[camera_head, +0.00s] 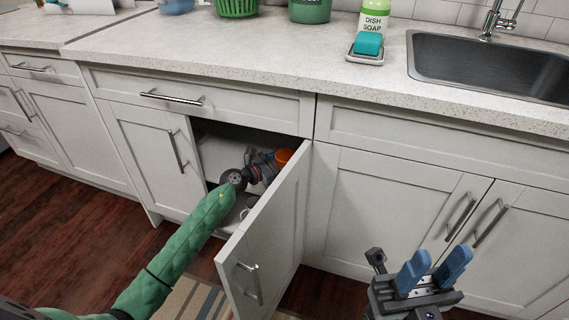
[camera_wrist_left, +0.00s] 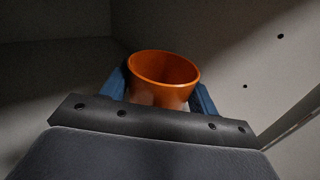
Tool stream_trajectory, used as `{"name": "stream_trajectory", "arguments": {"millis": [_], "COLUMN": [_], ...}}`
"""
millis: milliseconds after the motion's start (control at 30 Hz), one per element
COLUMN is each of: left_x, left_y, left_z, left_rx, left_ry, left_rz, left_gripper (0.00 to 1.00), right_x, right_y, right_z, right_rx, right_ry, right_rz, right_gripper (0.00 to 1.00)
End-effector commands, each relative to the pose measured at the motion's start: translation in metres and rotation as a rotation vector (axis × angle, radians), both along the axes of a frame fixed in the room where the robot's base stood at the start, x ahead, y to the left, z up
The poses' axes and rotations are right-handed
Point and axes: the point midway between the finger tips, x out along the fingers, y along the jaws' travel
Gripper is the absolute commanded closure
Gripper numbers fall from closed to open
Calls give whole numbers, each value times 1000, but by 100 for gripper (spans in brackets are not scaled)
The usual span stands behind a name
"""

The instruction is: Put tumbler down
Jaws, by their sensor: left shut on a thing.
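The orange tumbler (camera_wrist_left: 165,78) sits between the blue fingers of my left gripper (camera_wrist_left: 160,95) in the left wrist view. The gripper is shut on it, and its dark palm edge hides the tumbler's lower part. In the head view my left arm reaches into the open cabinet, and the orange tumbler (camera_head: 284,156) shows just above the open door's top edge. Whether the tumbler touches a shelf cannot be seen. My right gripper (camera_head: 433,270) is at the lower right in front of the closed cabinets, its two blue fingers apart and nothing between them.
The open cabinet door (camera_head: 270,235) stands to the right of my left arm. White interior walls (camera_wrist_left: 270,60) surround the tumbler closely. The counter (camera_head: 300,60) above holds a green basket (camera_head: 237,8), a dish soap bottle (camera_head: 373,15), a teal sponge (camera_head: 368,43) and a sink (camera_head: 485,72).

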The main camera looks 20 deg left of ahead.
Motion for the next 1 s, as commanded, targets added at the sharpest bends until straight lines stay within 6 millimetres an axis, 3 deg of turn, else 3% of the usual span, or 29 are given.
{"name": "stream_trajectory", "arguments": {"millis": [400,433,533,900,1000], "left_x": [0,0,0,0,-8], "left_y": [0,0,0,0,7], "left_z": [-5,-4,-4,1,-1], "left_rx": [0,0,0,0,1], "left_ry": [-1,-1,-1,-1,0], "left_rz": [0,0,0,0,1], "left_gripper": [66,36,18,18,18], "right_x": [0,1,0,0,0], "right_y": [1,1,2,2,0], "right_z": [3,4,4,6,5], "right_rx": [10,11,10,4,0], "right_ry": [-18,-17,-16,-14,-12], "right_rz": [7,9,10,9,2], "right_gripper": [64,64,64,64,64]}}
